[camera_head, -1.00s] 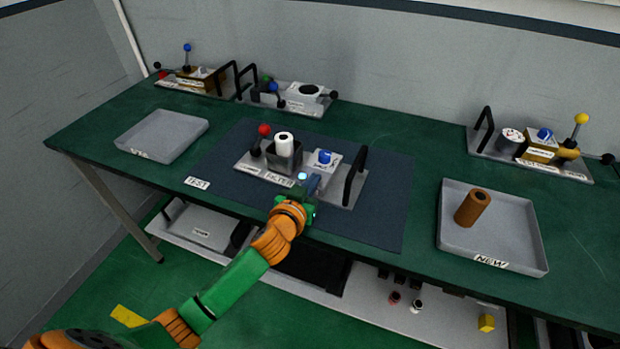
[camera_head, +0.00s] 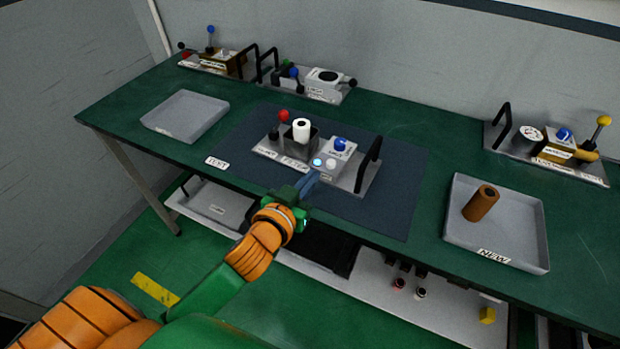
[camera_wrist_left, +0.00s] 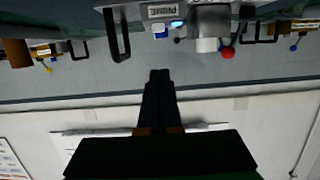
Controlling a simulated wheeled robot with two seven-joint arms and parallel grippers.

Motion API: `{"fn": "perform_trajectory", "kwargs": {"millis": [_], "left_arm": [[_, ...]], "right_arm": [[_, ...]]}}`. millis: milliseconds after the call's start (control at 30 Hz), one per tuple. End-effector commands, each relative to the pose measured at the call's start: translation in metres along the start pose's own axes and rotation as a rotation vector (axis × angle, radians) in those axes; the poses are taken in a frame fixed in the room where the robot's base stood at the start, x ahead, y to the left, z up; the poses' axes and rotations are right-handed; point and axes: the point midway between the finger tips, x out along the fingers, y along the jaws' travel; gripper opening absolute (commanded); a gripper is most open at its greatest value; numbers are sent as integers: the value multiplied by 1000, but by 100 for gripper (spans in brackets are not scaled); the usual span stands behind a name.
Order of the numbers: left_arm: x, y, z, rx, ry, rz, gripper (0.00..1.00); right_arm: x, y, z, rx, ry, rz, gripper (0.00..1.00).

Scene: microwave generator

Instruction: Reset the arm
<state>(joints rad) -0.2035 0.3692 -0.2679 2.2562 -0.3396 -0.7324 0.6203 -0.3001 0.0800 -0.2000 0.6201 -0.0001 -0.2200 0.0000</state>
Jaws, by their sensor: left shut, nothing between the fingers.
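My left gripper (camera_head: 307,184) is shut and empty. It is at the front edge of the device on the dark mat, near its indicator lights. It also shows in the left wrist view (camera_wrist_left: 160,75), with its fingers together. The device (camera_head: 361,178) carries a white cylinder (camera_head: 301,130) in a dark holder, a red-knobbed lever (camera_head: 284,116), a blue knob (camera_head: 340,144) and a black handle (camera_head: 369,163). In the left wrist view the device appears upside down at the top. My right gripper is in neither view.
An empty grey tray (camera_head: 187,114) lies left of the mat (camera_head: 396,203). A tray labelled NEW (camera_head: 520,215) at right holds a brown cylinder (camera_head: 481,203). Other devices stand along the back of the green table (camera_head: 440,140). A lower shelf (camera_head: 370,290) holds small items.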

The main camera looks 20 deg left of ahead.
Motion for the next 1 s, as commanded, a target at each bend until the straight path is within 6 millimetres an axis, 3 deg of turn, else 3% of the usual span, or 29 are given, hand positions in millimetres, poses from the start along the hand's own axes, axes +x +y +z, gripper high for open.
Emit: {"fn": "perform_trajectory", "kwargs": {"millis": [233, 300, 367, 433, 600, 800, 1000], "left_arm": [[0, 0, 0, 0, -1, 0, 0], [-2, -2, 9, -2, -39, -14, 0], [-10, -7, 31, 4, -132, -41, 0], [-28, -11, 66, 16, -290, -69, 0], [-88, -9, 142, 64, -680, -48, 0], [-168, 8, 196, 113, -1044, 88, 0], [-142, 9, 266, 121, -1079, 88, 0]], "right_arm": [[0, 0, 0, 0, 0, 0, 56], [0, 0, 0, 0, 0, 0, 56], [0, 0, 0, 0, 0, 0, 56], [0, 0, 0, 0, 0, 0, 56], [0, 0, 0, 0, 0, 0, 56], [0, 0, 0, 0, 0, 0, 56], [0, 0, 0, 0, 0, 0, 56]]}}
